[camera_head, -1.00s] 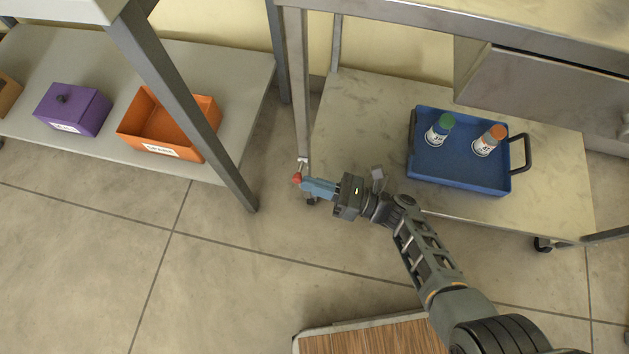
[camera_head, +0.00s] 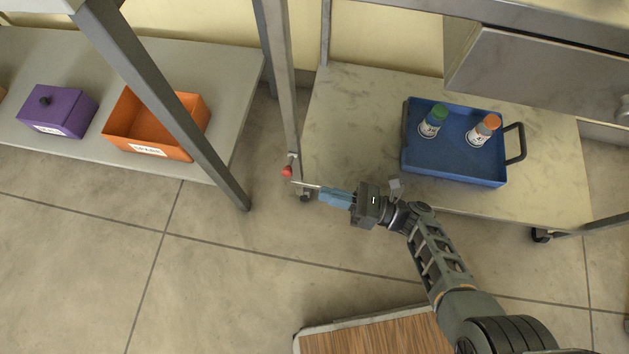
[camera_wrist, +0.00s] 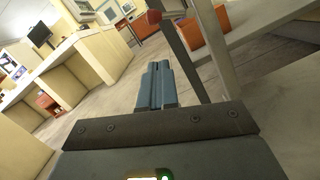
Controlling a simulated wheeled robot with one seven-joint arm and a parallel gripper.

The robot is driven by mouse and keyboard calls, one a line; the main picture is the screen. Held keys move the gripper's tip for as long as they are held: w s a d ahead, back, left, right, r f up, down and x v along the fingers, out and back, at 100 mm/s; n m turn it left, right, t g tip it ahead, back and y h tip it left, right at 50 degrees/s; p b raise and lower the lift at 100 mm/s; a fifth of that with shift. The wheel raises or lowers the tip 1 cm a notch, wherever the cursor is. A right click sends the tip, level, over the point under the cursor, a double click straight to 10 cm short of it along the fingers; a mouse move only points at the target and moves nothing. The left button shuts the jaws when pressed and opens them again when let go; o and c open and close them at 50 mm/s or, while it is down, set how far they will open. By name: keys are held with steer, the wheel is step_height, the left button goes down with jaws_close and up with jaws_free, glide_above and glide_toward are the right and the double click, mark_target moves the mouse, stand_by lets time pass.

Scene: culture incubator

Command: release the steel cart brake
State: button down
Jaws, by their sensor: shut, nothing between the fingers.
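The steel cart's post (camera_head: 280,75) stands left of its lower shelf, with a red brake knob (camera_head: 287,171) near its foot.
The cart's lower shelf (camera_head: 345,120) holds a blue tray (camera_head: 455,179) with two capped bottles. Left, another table's leg (camera_head: 190,130) stands near an orange bin (camera_head: 150,150) and a purple box (camera_head: 58,112).

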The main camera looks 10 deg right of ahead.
steer(key=v, duration=0.6)
steer(key=shift+d, duration=0.15)
stand_by(0.3)
